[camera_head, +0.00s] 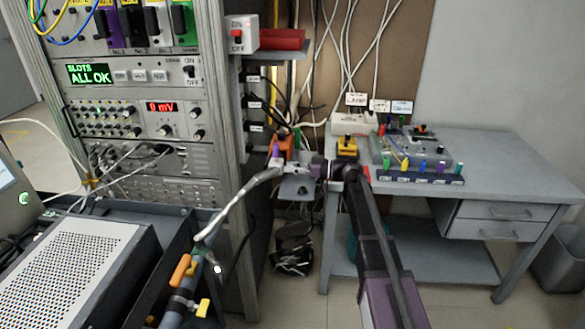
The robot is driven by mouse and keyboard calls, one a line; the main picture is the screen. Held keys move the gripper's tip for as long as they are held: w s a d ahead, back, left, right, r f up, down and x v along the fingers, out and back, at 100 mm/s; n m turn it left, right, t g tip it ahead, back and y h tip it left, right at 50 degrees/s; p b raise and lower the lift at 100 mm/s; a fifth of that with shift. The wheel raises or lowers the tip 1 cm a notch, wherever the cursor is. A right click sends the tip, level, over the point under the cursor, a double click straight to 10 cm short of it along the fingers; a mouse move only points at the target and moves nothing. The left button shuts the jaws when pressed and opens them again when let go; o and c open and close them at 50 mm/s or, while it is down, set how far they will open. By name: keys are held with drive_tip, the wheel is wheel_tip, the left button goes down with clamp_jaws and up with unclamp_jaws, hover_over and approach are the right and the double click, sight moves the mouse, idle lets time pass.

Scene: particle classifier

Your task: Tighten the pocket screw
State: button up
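My arm reaches up from the lower right, and my gripper (308,169) is at the far end, left of the workbench's near corner and right of the rack. It is small and dark here, so I cannot tell whether its fingers are open or shut or hold anything. An orange thing (288,146) and a small purple thing (275,150) show just beyond and left of it, by a small grey shelf (300,188). I cannot make out the pocket screw in this view.
The grey workbench (500,160) at right carries a panel (425,148), a row of coloured-handled tools (420,174), a yellow-and-black item (347,146) and a white power strip (353,123). The tall instrument rack (215,100) stands left. A pipe with orange and yellow valves (180,270) crosses the lower left.

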drive_tip(key=shift+o, duration=0.9)
drive_tip(key=shift+d, duration=0.1)
drive_tip(key=d, duration=1.1)
drive_tip(key=shift+s+d, duration=0.3)
drive_tip(key=shift+d, duration=0.1)
drive_tip(key=shift+s+d+n, duration=0.1)
drive_tip(key=shift+d+n, duration=0.35)
drive_tip(key=shift+n, duration=0.5)
drive_tip(key=shift+d+n, duration=0.45)
drive_tip(key=shift+n, duration=0.5)
drive_tip(key=shift+a, duration=0.2)
drive_tip(key=a, duration=1.3)
drive_tip(key=shift+w+a, duration=0.25)
drive_tip(key=shift+w, duration=0.15)
